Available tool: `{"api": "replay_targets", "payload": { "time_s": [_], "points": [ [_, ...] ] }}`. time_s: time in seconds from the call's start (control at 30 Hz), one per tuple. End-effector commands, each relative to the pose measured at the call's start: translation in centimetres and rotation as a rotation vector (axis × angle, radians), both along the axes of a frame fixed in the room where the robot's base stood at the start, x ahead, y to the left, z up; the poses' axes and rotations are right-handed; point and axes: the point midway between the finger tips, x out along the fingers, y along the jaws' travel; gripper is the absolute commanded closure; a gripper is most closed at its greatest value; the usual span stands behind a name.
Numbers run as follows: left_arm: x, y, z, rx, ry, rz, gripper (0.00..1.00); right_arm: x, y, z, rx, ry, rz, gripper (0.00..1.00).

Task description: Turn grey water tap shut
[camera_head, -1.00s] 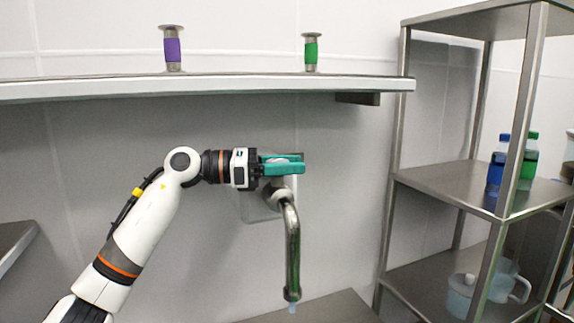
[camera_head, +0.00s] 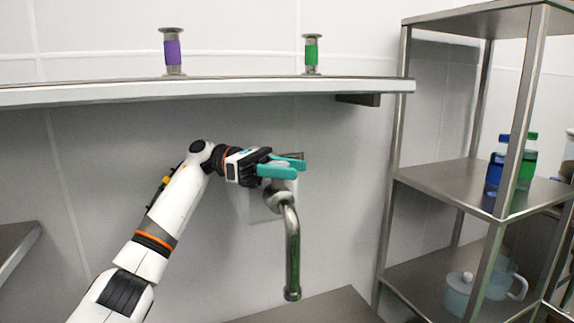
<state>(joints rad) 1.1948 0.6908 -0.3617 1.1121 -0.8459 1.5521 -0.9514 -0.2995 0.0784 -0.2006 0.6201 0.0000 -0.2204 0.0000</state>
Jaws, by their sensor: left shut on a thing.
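The grey water tap (camera_head: 291,245) is mounted on the wall below the shelf, with its curved metal spout hanging down. No water shows at the spout's mouth. My left gripper (camera_head: 288,167) is at the top of the tap, its teal fingers pointing right and shut around the tap's handle, which they mostly hide. My right gripper is not in view.
A metal wall shelf (camera_head: 220,90) runs above, bearing a purple-banded holder (camera_head: 173,53) and a green-banded one (camera_head: 311,54). A rack (camera_head: 465,185) on the right holds blue (camera_head: 496,168) and green (camera_head: 527,165) bottles and a lidded pot (camera_head: 460,292). A metal surface (camera_head: 310,308) lies below the spout.

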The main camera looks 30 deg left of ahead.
Motion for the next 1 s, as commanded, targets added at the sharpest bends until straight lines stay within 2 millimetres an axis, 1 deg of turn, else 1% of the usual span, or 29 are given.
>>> {"api": "replay_targets", "payload": {
  "time_s": [0.03,0.5,0.53,0.6,0.67,0.9,1.0],
  "points": [
    [0.02,0.04,0.24,-0.002,-0.001,-0.008,0.82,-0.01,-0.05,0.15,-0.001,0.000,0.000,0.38],
    [-0.07,0.02,0.18,-0.003,-0.002,-0.028,0.82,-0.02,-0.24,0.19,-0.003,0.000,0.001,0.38],
    [-0.07,0.02,0.18,-0.003,-0.002,-0.028,0.58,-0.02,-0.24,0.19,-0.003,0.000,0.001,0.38],
    [-0.07,0.02,0.17,-0.003,-0.002,-0.028,0.46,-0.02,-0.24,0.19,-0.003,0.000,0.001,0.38],
    [-0.07,0.01,0.15,-0.002,-0.001,-0.027,0.38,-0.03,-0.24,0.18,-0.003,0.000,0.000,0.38],
    [-0.05,0.02,0.06,-0.001,0.000,-0.027,0.38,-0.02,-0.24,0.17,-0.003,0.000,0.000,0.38],
    [-0.03,0.35,-0.03,-0.001,0.000,-0.026,0.38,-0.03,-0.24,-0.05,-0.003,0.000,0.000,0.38]
  ]
}}
